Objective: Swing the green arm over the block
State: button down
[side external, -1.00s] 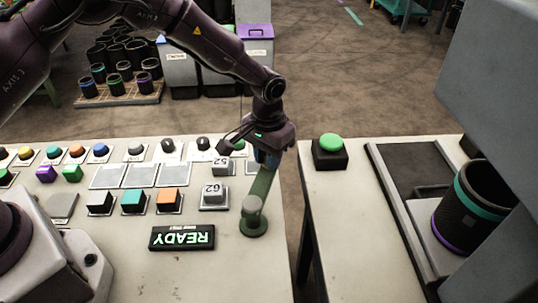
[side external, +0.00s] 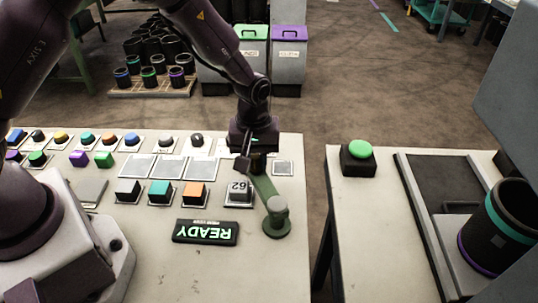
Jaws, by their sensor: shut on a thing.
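The green arm (side external: 264,188) pivots on a round green base with a grey cap (side external: 277,211) near the right edge of the panel table. It points up and slightly left in the picture, away from its base. My gripper (side external: 256,160) is shut on its free end and mostly hides that end. A white block marked 62 (side external: 239,190) stands on a plate just left of the green arm, apart from it. The block marked 52, seen before, is now hidden behind my gripper.
A READY display (side external: 206,232) lies front left of the pivot. Coloured buttons, including a teal one (side external: 160,190), and flat plates fill the table to the left. A second table with a green button (side external: 360,152) and a black sleeve (side external: 500,230) stands right, across a gap.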

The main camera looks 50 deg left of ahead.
jog(key=shift+s+a+n, duration=0.2)
jog(key=shift+s+n, duration=0.9)
jog(key=shift+n, duration=0.1)
jog(key=shift+s+n, duration=1)
jog(key=shift+s, duration=0.1)
jog(key=c, duration=1)
grip_release()
notch_tip(320, 180, up, 13)
